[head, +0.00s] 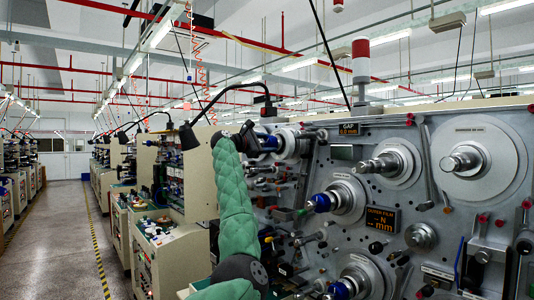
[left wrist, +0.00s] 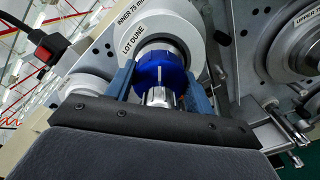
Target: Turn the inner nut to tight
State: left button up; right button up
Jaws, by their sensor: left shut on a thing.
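The blue inner nut (left wrist: 160,68) sits on a silver threaded spindle (left wrist: 160,97), in front of a white spool disc (left wrist: 135,37) marked "INNER 75 mm". My left gripper (left wrist: 162,80) has one blue finger on each side of the nut and is shut on it. In the head view, my left gripper (head: 256,143) is at the upper-left spindle of the machine, in front of a pale disc (head: 288,144); the arm partly hides this spot. My right gripper is in neither view.
The grey machine panel (head: 340,152) carries other spindles, one with a blue nut (head: 320,203) below right, another blue nut (head: 338,290) lower down, and a large bare spindle (head: 463,160). A dark lamp (head: 188,135) hangs left of my arm. The aisle floor (head: 60,240) is clear.

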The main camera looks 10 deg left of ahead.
pick_arm(q)
jog(key=m+b, duration=0.3)
jog(key=shift+f+m, duration=0.3)
jog(key=m+b, duration=0.2)
jog(key=m, duration=0.3)
jog(key=m+b, duration=0.1)
jog(key=m, duration=0.3)
jog(key=shift+f, duration=0.1)
jog(key=shift+m, duration=1.8)
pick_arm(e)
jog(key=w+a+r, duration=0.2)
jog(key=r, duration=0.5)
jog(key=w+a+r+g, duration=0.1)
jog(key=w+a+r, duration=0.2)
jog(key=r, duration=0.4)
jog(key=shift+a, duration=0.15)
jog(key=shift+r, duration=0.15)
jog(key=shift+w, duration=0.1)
pick_arm(q)
jog(key=o, duration=1)
